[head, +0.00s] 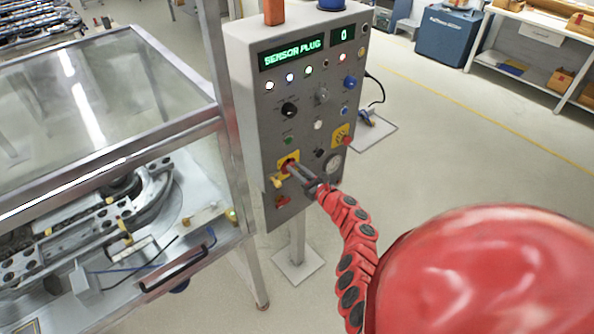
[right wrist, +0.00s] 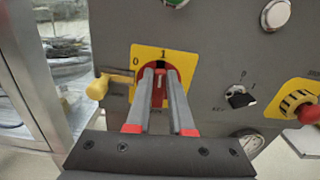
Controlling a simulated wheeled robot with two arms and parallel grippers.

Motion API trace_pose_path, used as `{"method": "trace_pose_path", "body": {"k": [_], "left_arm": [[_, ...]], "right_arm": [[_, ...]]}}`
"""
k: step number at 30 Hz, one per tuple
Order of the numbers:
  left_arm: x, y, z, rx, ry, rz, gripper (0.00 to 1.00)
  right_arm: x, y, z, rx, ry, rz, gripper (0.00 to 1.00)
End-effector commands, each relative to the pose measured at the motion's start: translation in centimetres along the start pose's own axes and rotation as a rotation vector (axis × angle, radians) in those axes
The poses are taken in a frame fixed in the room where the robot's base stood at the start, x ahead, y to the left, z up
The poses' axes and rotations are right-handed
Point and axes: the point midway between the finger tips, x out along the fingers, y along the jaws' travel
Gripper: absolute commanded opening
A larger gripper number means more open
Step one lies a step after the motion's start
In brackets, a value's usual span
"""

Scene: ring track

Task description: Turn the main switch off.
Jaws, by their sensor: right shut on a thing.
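The main switch is a red rotary handle on a yellow plate (head: 283,161), low on the left of the grey control panel (head: 262,118). In the right wrist view the yellow plate (right wrist: 138,52) bears the marks 0 at upper left and 1 at the top. My right gripper (head: 290,166) is at the switch, its fingers shut on the red handle (right wrist: 159,82). The handle looks upright, towards the 1; the fingers partly hide it. My left gripper is not in view.
A yellow padlock-like part (right wrist: 97,87) hangs just left of the switch plate. A red stop button (right wrist: 308,113) and a black selector knob (right wrist: 239,98) are to its right. A glazed machine enclosure (head: 100,90) stands close on the left. Open floor lies right of the panel.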

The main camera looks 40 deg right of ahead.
Motion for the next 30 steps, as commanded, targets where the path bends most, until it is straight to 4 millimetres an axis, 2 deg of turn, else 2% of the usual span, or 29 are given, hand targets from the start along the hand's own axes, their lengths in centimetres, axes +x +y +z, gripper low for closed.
{"method": "trace_pose_path", "body": {"k": [14, 30], "left_arm": [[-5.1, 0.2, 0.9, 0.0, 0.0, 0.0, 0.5], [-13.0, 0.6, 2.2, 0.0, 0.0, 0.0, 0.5]], "right_arm": [[0.0, 0.9, -0.9, -0.387, -0.001, -0.003, 0.0], [0.0, 1.7, -1.7, -0.902, 0.0, -0.002, 0.0]]}}
